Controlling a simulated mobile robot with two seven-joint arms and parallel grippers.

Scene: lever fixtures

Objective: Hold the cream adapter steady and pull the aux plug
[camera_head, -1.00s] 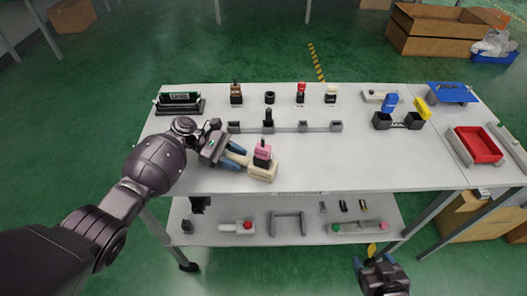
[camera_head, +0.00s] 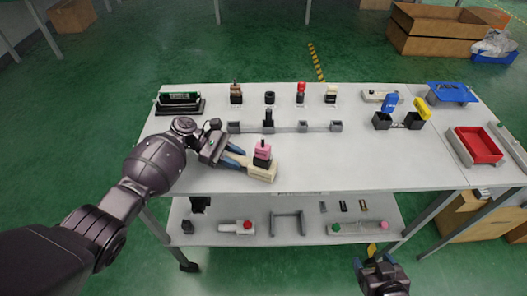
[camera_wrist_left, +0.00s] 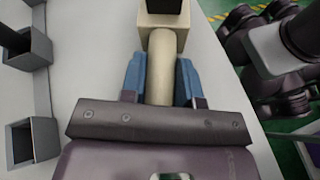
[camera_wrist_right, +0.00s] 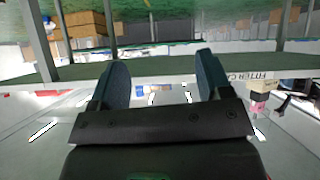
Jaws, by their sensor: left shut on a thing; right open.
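The cream adapter (camera_head: 262,173) lies on the tabletop near its front edge. The aux plug, with a pink top and black body (camera_head: 262,153), stands upright in the adapter's right end. My left gripper (camera_head: 240,157) is shut on the cream adapter; in the left wrist view its blue fingers flank the adapter's narrow cream neck (camera_wrist_left: 160,80). The plug's black part shows at the top of that view. My right gripper (camera_head: 372,256) is in front of the table at the lower right. In the right wrist view its fingers (camera_wrist_right: 160,80) are apart with nothing between them.
A grey rail with several sockets (camera_head: 285,127) runs behind the adapter. Small connectors stand along the back. Black boxes with blue and yellow plugs (camera_head: 398,121) and a red tray (camera_head: 478,146) are at right. The tabletop right of the adapter is clear.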

